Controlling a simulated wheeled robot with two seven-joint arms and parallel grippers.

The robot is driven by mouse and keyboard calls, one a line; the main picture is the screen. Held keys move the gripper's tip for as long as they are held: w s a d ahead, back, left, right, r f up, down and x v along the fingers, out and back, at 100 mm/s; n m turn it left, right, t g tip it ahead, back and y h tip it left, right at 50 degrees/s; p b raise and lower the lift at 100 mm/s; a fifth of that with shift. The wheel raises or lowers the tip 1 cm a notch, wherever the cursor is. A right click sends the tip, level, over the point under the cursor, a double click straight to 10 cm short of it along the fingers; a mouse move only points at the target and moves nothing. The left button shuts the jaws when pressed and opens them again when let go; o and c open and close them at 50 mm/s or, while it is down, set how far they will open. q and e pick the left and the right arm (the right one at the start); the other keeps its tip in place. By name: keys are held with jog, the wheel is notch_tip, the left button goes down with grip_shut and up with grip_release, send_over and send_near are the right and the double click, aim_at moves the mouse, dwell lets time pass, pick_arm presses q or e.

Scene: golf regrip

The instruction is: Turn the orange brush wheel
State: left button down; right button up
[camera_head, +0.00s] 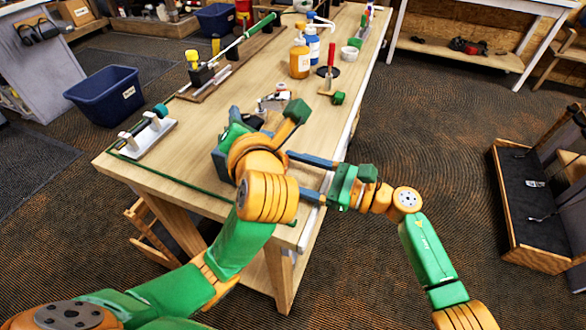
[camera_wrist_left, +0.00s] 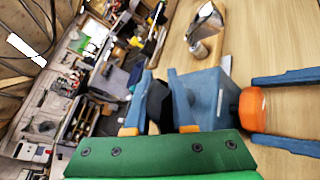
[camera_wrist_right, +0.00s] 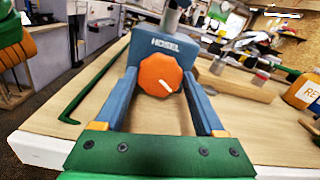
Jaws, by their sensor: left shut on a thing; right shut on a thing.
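The orange brush wheel (camera_wrist_right: 160,75) is an octagonal knob with a white mark, on the front of a blue block (camera_wrist_right: 172,47) lettered HOSEL. My right gripper (camera_wrist_right: 160,80) has one finger on each side of the wheel and is shut on it. In the left wrist view the wheel (camera_wrist_left: 253,108) sits between the right gripper's blue fingers, at the block's (camera_wrist_left: 205,95) right side. My left gripper (camera_wrist_left: 165,100) is shut on a black part at the block's other side. In the head view my left wrist hides the wheel, and the right gripper (camera_head: 305,175) reaches in from the right.
The wooden bench (camera_head: 205,135) carries a golf club in a stand (camera_head: 205,75), an orange bottle (camera_head: 299,58), a blue bottle (camera_head: 313,42) and a white holder (camera_head: 148,135). A thin green rod (camera_head: 170,178) lies along the near edge. A blue bin (camera_head: 105,95) stands on the floor left.

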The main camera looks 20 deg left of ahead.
jog(key=m, duration=0.5)
jog(key=shift+w+d, duration=0.1)
jog(key=shift+w, duration=0.05)
jog(key=m, duration=0.4)
jog(key=shift+w+m, duration=0.15)
jog(key=shift+m, duration=0.15)
dwell(0.5)
jog(key=o, duration=1.3)
jog(key=shift+o, duration=0.2)
notch_tip(320, 180, up, 10)
